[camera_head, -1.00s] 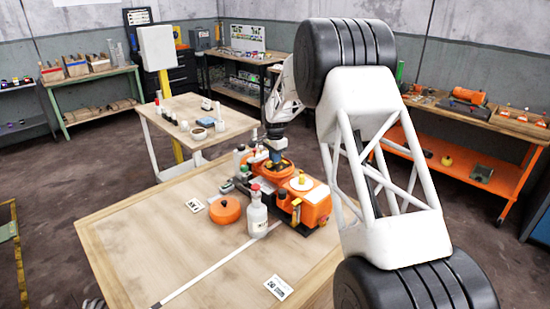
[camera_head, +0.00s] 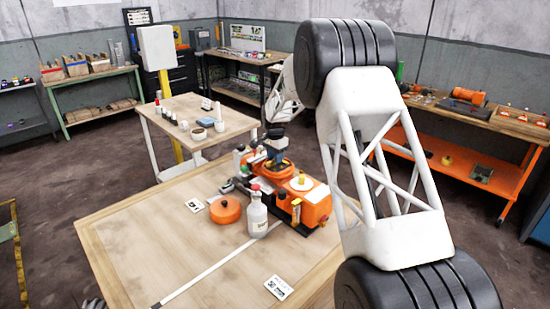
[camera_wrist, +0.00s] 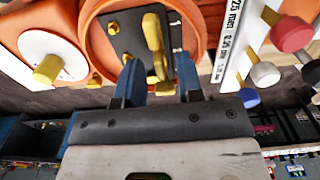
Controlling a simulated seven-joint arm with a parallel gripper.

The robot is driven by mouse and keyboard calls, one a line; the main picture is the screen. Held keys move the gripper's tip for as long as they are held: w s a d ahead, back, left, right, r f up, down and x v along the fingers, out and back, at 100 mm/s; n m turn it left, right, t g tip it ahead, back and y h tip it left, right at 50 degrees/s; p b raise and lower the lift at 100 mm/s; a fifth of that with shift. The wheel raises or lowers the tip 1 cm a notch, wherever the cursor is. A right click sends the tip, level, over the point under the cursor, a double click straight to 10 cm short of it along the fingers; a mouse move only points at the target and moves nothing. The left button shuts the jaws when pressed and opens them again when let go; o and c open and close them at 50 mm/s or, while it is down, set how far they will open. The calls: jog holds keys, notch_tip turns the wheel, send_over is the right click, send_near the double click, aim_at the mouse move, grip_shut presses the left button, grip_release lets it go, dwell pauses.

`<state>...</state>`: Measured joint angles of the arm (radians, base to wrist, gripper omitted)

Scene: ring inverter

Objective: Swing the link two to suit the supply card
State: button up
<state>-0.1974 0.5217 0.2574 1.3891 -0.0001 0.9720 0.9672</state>
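The orange inverter unit (camera_head: 314,203) stands at the back right of the wooden table, with a round orange housing beside its box. In the wrist view the orange ring (camera_wrist: 190,15) surrounds a dark plate (camera_wrist: 128,38) with brass parts. A long brass link (camera_wrist: 156,42) stands on that plate, with smaller brass pieces nearby. My gripper (camera_wrist: 158,72) is open, its two blue fingers apart, pointing at the plate on either side of the link's lower end. Contact cannot be told. In the head view my gripper (camera_head: 275,155) is over the round housing. Which link is number two cannot be read.
Two printed cards lie on the table, one by the orange lid (camera_head: 225,210) and one at the front (camera_head: 279,287); their text is too small to read. A white bottle (camera_head: 257,219) stands before the unit. The table's left is clear.

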dwell(0.3)
jog(key=shift+r, duration=3.85)
jog(key=s+d+r+n, duration=0.1)
jog(key=s+d+r, duration=0.4)
jog(key=s, duration=0.6)
jog(key=s+d+r+n+t, duration=0.15)
jog(key=s+d+r, duration=0.25)
jog(key=s+r, duration=0.45)
jog(key=s+d+r+n, duration=0.2)
jog(key=s+d+r, duration=0.25)
jog(key=s, duration=0.75)
jog(key=s+d+f+n, duration=0.2)
jog(key=s+d, duration=0.1)
jog(key=s, duration=1.4)
jog(key=s+d+f+n+t, duration=0.1)
jog(key=s+d+f+n, duration=0.1)
jog(key=s, duration=1.6)
jog(key=shift+s+d+f, duration=0.25)
jog(key=shift+d+f, duration=0.35)
jog(key=shift+f, duration=0.05)
